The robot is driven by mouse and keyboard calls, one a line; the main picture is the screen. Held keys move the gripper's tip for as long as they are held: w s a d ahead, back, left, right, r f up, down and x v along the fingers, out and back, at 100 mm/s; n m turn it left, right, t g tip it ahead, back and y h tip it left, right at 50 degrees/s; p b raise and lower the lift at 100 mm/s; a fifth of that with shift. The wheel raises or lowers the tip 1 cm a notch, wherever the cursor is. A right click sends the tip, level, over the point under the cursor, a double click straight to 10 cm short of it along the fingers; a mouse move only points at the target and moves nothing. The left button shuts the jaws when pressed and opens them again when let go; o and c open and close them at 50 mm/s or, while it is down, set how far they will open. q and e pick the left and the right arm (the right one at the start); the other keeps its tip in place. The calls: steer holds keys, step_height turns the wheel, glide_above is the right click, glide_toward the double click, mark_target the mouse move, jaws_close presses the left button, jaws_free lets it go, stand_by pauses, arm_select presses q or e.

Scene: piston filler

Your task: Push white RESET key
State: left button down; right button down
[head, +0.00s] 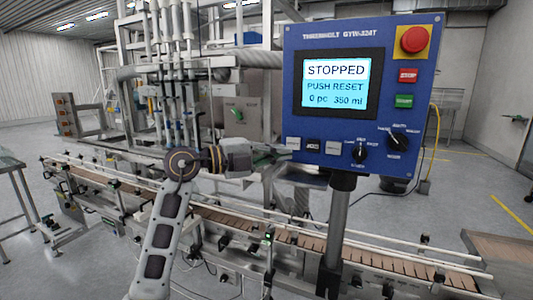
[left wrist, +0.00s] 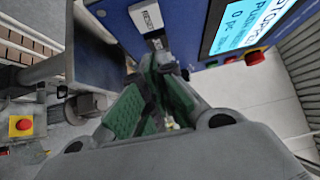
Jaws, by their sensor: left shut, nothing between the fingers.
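The blue control panel (head: 290,90) carries a screen (head: 338,82) reading STOPPED, PUSH RESET, 0 pc 350 ml. Below the screen is a row of small keys, with a white key at the left (head: 294,143), a grey one in the middle (head: 313,145) and another white one at the right (head: 332,148). Their labels are too small to read, so I cannot tell which is RESET. My left gripper (head: 284,153) is shut and empty, its tips close to the left end of the row. In the left wrist view its green-padded fingers (left wrist: 160,68) point at the panel near a pale key (left wrist: 147,18); contact is unclear. My right gripper is out of view.
Rotary knobs (head: 398,140) and (head: 359,153) sit right of the keys. A red emergency button (head: 413,39), a red key (head: 409,76) and a green key (head: 404,101) line the right side. The panel stands on a post (head: 335,225) before a conveyor (head: 300,240).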

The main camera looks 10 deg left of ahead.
mark_target(299, 143)
arm_select(q)
steer(key=shift+w+d, duration=0.35)
steer(key=shift+w, duration=0.35)
steer(key=shift+w+d, duration=0.35)
steer(key=shift+w, duration=0.35)
steer(key=shift+w+d, duration=0.35)
steer(key=shift+w, duration=0.35)
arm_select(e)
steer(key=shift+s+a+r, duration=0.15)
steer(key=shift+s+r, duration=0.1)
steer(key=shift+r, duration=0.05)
arm_select(q)
steer(key=shift+w+p, duration=0.1)
steer(key=shift+p, duration=0.3)
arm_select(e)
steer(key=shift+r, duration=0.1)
arm_select(q)
steer(key=shift+w+d+r+p, duration=0.1)
steer(key=shift+w+r+p, duration=0.05)
steer(key=shift+w+p, duration=0.35)
steer(key=shift+r, duration=0.1)
steer(key=shift+w, duration=0.1)
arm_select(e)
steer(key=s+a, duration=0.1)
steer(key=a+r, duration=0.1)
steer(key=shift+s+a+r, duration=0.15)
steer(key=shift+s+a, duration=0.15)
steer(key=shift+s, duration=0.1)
